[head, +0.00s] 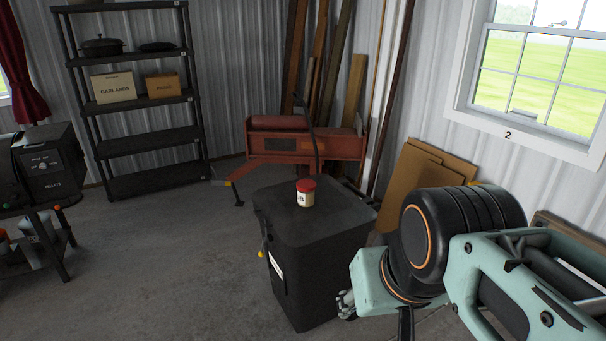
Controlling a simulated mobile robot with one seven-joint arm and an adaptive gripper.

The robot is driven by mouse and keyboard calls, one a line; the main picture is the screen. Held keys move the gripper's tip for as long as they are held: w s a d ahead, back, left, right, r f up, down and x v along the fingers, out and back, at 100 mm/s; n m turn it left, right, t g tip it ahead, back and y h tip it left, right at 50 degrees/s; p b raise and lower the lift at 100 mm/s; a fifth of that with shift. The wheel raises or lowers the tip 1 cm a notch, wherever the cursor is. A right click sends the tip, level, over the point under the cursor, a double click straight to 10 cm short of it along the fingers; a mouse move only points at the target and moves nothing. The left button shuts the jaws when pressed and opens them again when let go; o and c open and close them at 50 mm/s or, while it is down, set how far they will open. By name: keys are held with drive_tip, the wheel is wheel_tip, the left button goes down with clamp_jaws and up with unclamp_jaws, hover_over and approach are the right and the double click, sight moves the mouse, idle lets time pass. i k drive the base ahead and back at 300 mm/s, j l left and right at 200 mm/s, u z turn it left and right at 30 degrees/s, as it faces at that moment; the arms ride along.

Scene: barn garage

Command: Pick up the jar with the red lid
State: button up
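A small jar with a red lid (306,192) stands upright on the flat top of a black bin-like cabinet (278,222). The jar has a pale label with dark lettering too small to read. My arm comes in from the lower right. My gripper (346,304) shows only in part at the lower middle right, beside the cabinet's right side and below its top. It is apart from the jar. Its fingers are small and partly hidden by my arm, so whether they are open or shut does not show.
A red metal machine (306,146) and leaning boards stand behind the cabinet. Cardboard sheets (425,172) lean on the wall at right. A black shelf (150,139) stands at back left, a dark pellet appliance (47,163) at far left. The floor left of the cabinet is clear.

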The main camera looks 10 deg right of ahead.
sight(306, 187)
drive_tip(key=i+j, duration=0.15)
drive_tip(key=i, duration=0.5)
drive_tip(key=i+j, duration=0.15)
drive_tip(key=i, duration=0.55)
